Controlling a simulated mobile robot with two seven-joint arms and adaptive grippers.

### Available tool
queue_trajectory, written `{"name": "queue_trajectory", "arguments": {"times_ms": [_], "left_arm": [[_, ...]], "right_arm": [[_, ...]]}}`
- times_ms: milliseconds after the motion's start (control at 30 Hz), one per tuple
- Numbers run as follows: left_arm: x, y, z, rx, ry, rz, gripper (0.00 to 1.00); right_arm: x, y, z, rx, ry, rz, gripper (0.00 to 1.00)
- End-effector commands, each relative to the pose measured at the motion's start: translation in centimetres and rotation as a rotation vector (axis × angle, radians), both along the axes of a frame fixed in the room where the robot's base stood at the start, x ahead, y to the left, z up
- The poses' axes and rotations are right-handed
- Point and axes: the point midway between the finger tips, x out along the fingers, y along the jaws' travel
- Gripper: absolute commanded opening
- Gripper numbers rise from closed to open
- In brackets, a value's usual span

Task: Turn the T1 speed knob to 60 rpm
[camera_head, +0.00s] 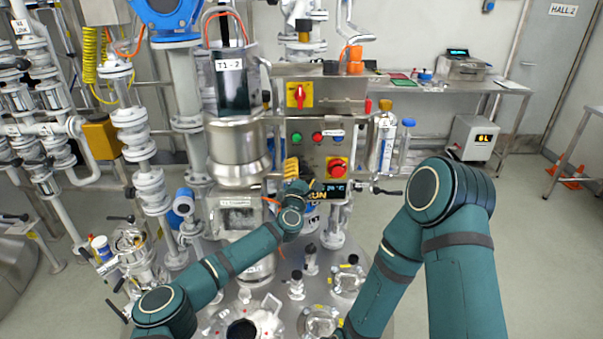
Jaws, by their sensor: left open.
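A red rotary switch on yellow (299,95) is on the box above. A small dark display (335,187) sits below the panel; its digits are too small to read surely. I cannot make out which control is the T1 speed knob. My left gripper (312,190) is open at the panel's lower edge, left of the display; its fingertips are hard to separate from the background. My right gripper is out of view.
The vessel lid below has several ports and valves (297,284). Glass and white pipework (146,150) stands close on the left. A steel bench (505,87) with a scale is at the back right. My right arm covers the lower right; open floor lies beyond it.

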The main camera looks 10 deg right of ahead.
Motion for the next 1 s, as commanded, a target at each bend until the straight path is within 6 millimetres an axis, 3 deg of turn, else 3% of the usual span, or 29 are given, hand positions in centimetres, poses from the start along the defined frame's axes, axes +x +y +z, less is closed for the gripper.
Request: {"name": "queue_trajectory", "arguments": {"times_ms": [333,367,533,567,1000], "left_arm": [[0.20,-0.05,0.05,0.000,0.001,0.001,0.73],[0.19,-0.04,0.04,0.000,0.001,0.001,0.67],[0.19,-0.05,0.05,0.000,0.001,0.001,0.08],[0.19,-0.05,0.05,0.000,0.001,0.001,0.04],[0.23,0.05,0.14,0.078,-0.017,0.001,0.04]], "right_arm": [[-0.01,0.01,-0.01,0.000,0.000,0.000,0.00],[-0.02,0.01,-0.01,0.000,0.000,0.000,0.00],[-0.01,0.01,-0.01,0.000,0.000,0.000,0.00],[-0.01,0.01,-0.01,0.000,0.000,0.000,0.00],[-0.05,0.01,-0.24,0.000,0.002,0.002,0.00]]}}
